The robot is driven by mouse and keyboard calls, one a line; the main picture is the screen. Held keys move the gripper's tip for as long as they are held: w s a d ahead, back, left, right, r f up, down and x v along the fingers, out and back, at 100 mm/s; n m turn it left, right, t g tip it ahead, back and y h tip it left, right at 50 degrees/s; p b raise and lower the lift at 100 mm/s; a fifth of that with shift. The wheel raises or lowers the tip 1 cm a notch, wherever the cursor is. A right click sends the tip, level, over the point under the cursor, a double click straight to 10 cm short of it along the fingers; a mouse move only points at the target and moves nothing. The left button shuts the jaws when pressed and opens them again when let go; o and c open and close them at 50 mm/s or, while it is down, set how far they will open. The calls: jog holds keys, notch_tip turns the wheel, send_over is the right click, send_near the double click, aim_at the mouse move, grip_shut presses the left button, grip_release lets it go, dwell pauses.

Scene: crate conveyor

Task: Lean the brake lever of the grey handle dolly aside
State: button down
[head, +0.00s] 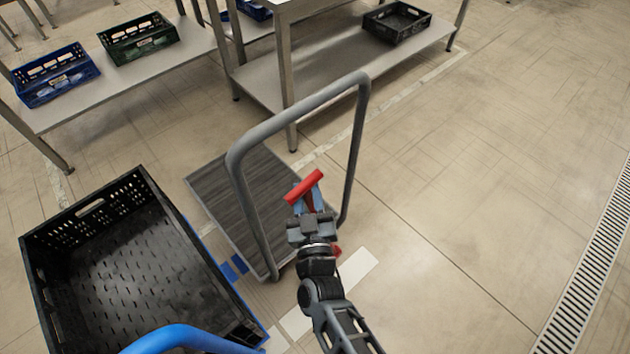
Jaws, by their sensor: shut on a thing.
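The grey handle dolly (240,168) stands on the floor in the middle of the head view. It has a flat, dark ribbed deck and an upright grey tubular handle. The brake lever (304,188) has a red bar at its top and stands near the handle's lower right side. My gripper (308,204) reaches up from below and is shut on the lever, just under the red bar. My gripper hides the lower part of the lever. A small red piece shows just right of my wrist.
A large empty black crate (90,206) is at the lower left, beside a blue handle (185,338). Metal tables with a blue crate (55,77), a green crate (138,40) and a black crate (397,20) stand behind. The floor to the right is clear up to a drain grate (590,275).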

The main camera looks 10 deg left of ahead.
jog(key=shift+s+a+f+n+y, duration=0.25)
jog(key=shift+s+a+n+y, duration=0.05)
jog(key=shift+s+a, duration=0.2)
jog(key=c, duration=1.1)
grip_release()
jog(key=shift+a, duration=0.1)
jog(key=shift+o, duration=0.7)
jog(key=shift+w, duration=0.1)
jog(key=shift+r, duration=0.1)
jog(key=shift+d, duration=0.2)
jog(key=v, duration=0.7)
jog(key=shift+s+p, duration=0.35)
